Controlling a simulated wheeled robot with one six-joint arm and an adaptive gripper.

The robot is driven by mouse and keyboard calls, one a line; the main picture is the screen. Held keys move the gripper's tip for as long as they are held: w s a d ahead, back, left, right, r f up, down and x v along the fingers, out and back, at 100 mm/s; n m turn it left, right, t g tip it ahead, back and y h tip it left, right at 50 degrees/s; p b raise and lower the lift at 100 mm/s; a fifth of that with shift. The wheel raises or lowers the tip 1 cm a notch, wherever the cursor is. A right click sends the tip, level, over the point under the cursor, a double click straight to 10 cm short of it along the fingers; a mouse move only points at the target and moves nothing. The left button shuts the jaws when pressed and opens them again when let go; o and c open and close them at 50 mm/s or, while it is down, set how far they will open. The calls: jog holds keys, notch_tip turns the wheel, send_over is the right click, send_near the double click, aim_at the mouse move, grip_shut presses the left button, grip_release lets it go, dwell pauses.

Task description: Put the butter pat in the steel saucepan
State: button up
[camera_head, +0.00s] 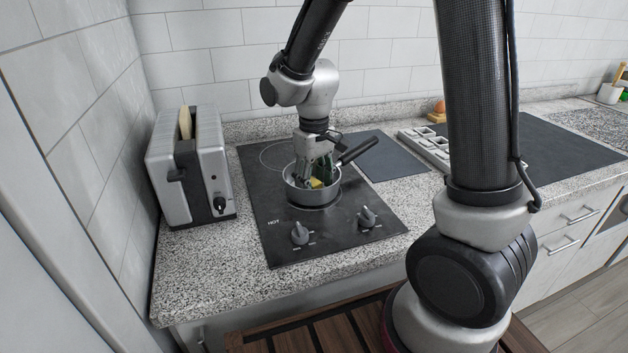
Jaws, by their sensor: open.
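The steel saucepan (312,197) stands on the black cooktop, its dark handle (358,152) pointing up and to the right. A yellow butter pat (317,183) shows inside the pan, near its front wall. My gripper (316,180) points down into the pan, with its fingers at the butter pat. The gripper is open. The fingertips are small and partly hidden by the pan rim, so I cannot tell whether they touch the butter pat.
A silver toaster (190,165) with bread (185,122) stands left of the cooktop (278,217). Two knobs (300,233) sit at its front. A grey tray (424,149) lies to the right. The tiled wall is close behind. Speckled counter (215,265) is bare at front left.

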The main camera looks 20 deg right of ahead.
aim_at(314, 182)
jog(key=shift+r, duration=0.1)
notch_tip(314, 182, up, 12)
jog(key=s+d+r+m+t, duration=0.2)
jog(key=s+d, duration=0.5)
jog(key=s, duration=0.2)
jog(key=s+d+r+m+t, duration=0.2)
jog(key=s+d+r, duration=0.1)
jog(key=s+d, duration=0.4)
jog(key=shift+s+d+r, duration=0.3)
jog(key=shift+s+r, duration=0.05)
jog(key=shift+s, duration=0.8)
jog(key=shift+o, duration=0.3)
dwell(0.4)
